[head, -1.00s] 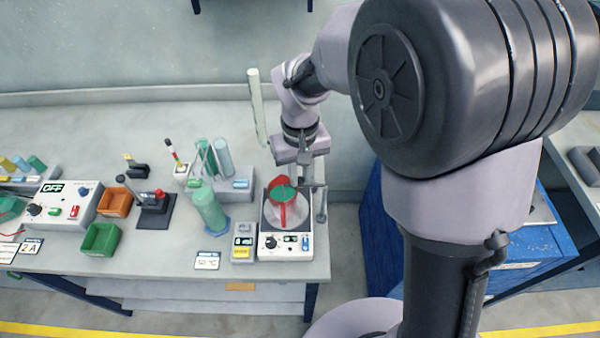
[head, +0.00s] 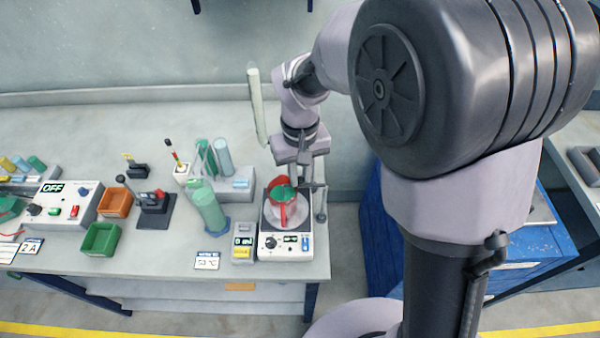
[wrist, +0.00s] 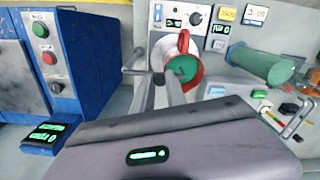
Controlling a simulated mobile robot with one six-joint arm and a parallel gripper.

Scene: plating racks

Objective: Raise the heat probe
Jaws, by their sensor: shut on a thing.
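The heat probe appears to be the thin dark piece (wrist: 158,78) at my fingertips in the wrist view, by a metal bar (wrist: 135,71) of a stand. My gripper (wrist: 160,88) is shut on it, above the rim of a red-and-white jug. The jug (wrist: 183,47) holds green liquid (wrist: 183,68). In the head view the jug (head: 272,212) stands on a white hot plate (head: 285,246), with the stand's upright rod (head: 321,205) at its right. My gripper (head: 307,183) is over the jug's far right side. The probe's lower end is hidden.
A small temperature card (head: 207,260) and a grey switch box (head: 243,243) sit left of the hot plate. A green cylinder (head: 209,210) and a tube rack (head: 238,184) stand farther left. A blue cabinet (head: 372,235) is at the right.

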